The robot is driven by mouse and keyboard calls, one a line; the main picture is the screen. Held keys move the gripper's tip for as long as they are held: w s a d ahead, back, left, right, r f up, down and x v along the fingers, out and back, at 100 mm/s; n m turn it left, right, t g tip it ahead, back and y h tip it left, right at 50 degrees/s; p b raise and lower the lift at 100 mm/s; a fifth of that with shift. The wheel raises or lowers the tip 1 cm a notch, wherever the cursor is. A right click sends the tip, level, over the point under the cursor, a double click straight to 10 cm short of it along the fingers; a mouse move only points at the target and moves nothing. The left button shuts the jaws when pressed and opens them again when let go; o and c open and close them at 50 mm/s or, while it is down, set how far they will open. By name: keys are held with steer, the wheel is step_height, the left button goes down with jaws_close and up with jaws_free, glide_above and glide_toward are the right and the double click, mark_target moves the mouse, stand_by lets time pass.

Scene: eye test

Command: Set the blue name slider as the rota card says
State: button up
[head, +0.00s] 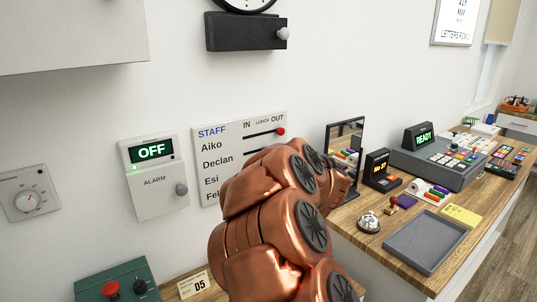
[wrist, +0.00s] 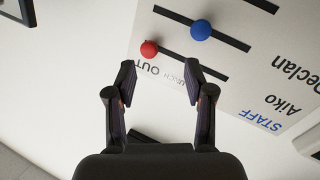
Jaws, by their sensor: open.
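The white staff board (head: 212,165) hangs on the wall; my copper arm covers much of it in the head view. In the wrist view the board (wrist: 220,90) appears upside down. The blue slider (wrist: 201,29) sits mid-slot in the row that appears to be Declan's, about in line with LUNCH. The red slider (wrist: 149,48) is at the OUT end of Aiko's row; it also shows in the head view (head: 281,131). My gripper (wrist: 158,77) is open and empty, fingertips near the LUNCH and OUT headings, apart from the blue slider. I cannot identify a rota card.
An alarm box (head: 155,183) reading OFF and a dial (head: 27,201) are left of the board. Below are a green box (head: 118,280) with a red button and a D5 card (head: 193,286). The counter holds a grey tray (head: 428,243), bell (head: 369,222) and yellow note (head: 459,215), its writing unreadable.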

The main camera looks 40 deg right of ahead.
steer(key=w+a+f+n+t+y+p, duration=0.1)
steer(key=w+f+y, duration=0.3)
steer(key=w, duration=0.4)
steer(key=shift+n+t+y+p, duration=0.4)
steer(key=shift+n+t+y, duration=0.1)
steer(key=shift+n+y, duration=0.3)
steer(key=shift+w, duration=0.1)
jaws_close()
stand_by(0.4)
